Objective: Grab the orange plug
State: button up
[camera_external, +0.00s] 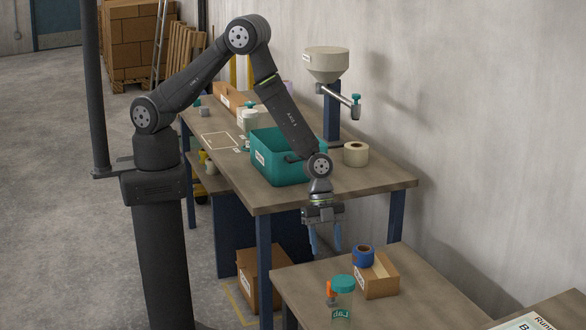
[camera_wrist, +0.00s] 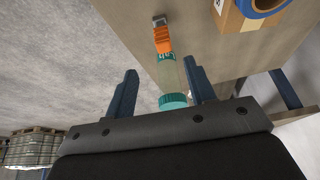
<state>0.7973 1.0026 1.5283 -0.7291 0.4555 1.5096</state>
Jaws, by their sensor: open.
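The orange plug (camera_external: 331,289) is small and sits at the left side of a clear jar with a teal lid (camera_external: 343,283), near the left edge of the front table. In the wrist view the orange plug (camera_wrist: 163,42) shows a grey metal-looking end, and the teal lid (camera_wrist: 173,101) lies nearer the camera. My gripper (camera_external: 325,241) is open and empty, pointing down above and behind the jar. In the wrist view my gripper (camera_wrist: 160,70) has its blue fingers on either side of the jar in the picture, with the plug beyond the fingertips.
A cardboard box (camera_external: 377,277) with a blue tape roll (camera_external: 363,257) on it stands right behind the jar. The rear table holds a teal bin (camera_external: 262,170) and a cream tape roll (camera_external: 356,154). The front table (camera_external: 415,305) is bare right of the jar.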

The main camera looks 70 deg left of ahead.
jog(key=shift+w+d+x, duration=0.1)
jog(key=shift+d+x, duration=0.05)
jog(key=shift+x, duration=1.85)
jog(key=shift+w+d+x, duration=0.1)
jog(key=shift+d+x, duration=0.05)
jog(key=shift+x, duration=1.85)
jog(key=shift+d+x, duration=0.15)
jog(key=shift+x, duration=1.85)
jog(key=shift+r, duration=0.15)
jog(key=c, duration=1.1)
